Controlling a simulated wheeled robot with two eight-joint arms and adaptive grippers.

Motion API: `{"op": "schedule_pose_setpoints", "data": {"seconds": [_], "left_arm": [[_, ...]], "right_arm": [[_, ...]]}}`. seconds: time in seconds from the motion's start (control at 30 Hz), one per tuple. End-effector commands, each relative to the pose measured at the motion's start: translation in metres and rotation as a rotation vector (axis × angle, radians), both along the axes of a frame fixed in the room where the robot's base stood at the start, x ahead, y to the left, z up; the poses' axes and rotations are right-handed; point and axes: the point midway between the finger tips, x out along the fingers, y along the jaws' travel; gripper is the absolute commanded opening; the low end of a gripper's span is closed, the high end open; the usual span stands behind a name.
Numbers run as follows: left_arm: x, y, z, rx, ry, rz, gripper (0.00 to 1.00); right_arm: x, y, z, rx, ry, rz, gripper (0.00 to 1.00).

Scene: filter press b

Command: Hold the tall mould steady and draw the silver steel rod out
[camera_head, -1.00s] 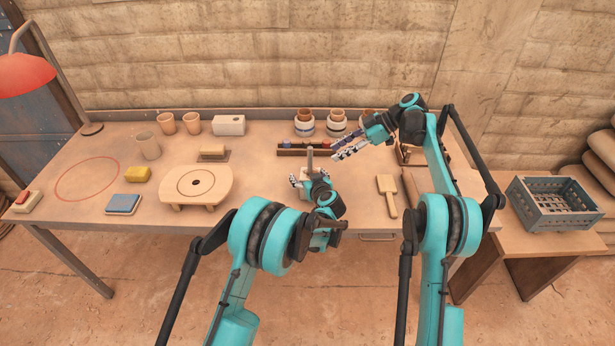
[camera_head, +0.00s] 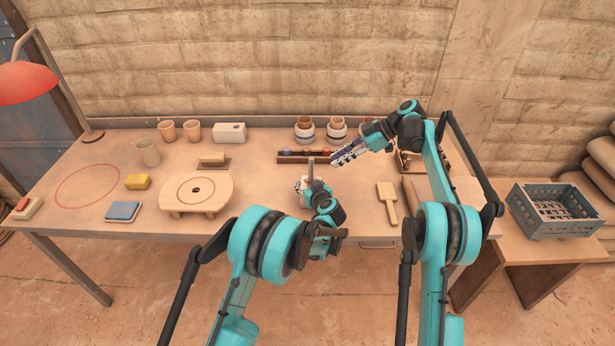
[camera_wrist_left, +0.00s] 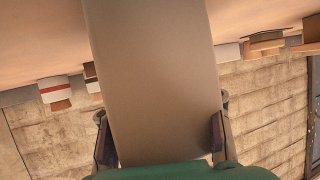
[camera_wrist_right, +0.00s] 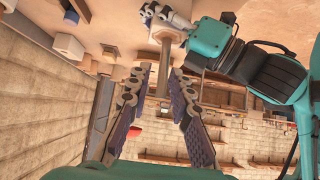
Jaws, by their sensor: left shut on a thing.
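The tall mould (camera_wrist_left: 155,80) is a smooth grey-beige block that fills the middle of the left wrist view. My left gripper (camera_head: 303,186) is shut on it, with one finger on each side, near the table's front middle. A slim grey upright, seemingly the steel rod (camera_head: 311,168), rises above the left hand. In the right wrist view the rod (camera_wrist_right: 162,58) appears between the finger lines of my right gripper (camera_head: 336,160). The right fingers are spread and open, with no visible contact, to the right of the rod in the head view. The mould's lower part is hidden by the left hand.
A rack of small coloured pieces (camera_head: 297,155) lies just behind the mould. A wooden paddle (camera_head: 387,203) lies to the right, and a round stand (camera_head: 175,202) is to the left. Banded pots (camera_head: 304,134) stand at the back. A blue crate (camera_head: 552,222) sits on the side table.

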Motion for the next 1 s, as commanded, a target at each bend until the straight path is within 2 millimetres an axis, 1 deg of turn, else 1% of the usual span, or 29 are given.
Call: {"op": "schedule_pose_setpoints", "data": {"seconds": [0.07, 0.13, 0.27, 0.4, 0.5, 0.53, 0.6, 0.7, 0.77, 0.87, 1.0], "left_arm": [[0.0, -0.001, -0.001, -0.001, 0.001, -0.001, 0.0], [0.0, -0.001, -0.001, -0.002, 0.001, -0.001, 0.0], [0.0, -0.001, -0.001, -0.002, 0.001, -0.001, 0.0], [0.0, -0.001, -0.001, -0.002, 0.001, -0.001, 0.0], [0.0, -0.001, -0.001, -0.002, 0.001, -0.001, 0.0], [0.0, -0.001, -0.001, -0.002, 0.001, -0.001, 0.0], [0.0, -0.001, -0.001, -0.002, 0.001, -0.001, 0.0], [0.0, -0.001, -0.001, -0.002, 0.001, -0.001, 0.0], [0.0, -0.001, -0.001, -0.001, 0.001, -0.001, 0.0], [0.0, -0.001, -0.001, -0.001, 0.001, -0.001, 0.0], [0.0, -0.001, -0.001, -0.002, 0.001, -0.001, 0.0]], "right_arm": [[0.0, 0.01, 0.0, -0.051, 0.006, 0.013, 0.2], [0.001, 0.022, 0.001, -0.137, 0.01, 0.03, 0.2], [-0.001, 0.045, 0.008, -0.363, 0.003, 0.07, 0.2], [-0.006, 0.06, 0.025, -0.604, -0.041, 0.108, 0.2], [-0.01, 0.065, 0.04, -0.737, -0.08, 0.126, 0.2], [-0.012, 0.072, 0.045, -0.768, -0.093, 0.135, 0.2], [-0.015, 0.082, 0.053, -0.822, -0.116, 0.145, 0.2], [-0.017, 0.088, 0.059, -0.865, -0.134, 0.151, 0.2], [-0.017, 0.088, 0.059, -0.875, -0.139, 0.151, 0.2], [-0.016, 0.088, 0.053, -0.876, -0.138, 0.151, 0.2], [-0.017, 0.088, 0.039, -0.875, -0.138, 0.151, 0.2]]}}
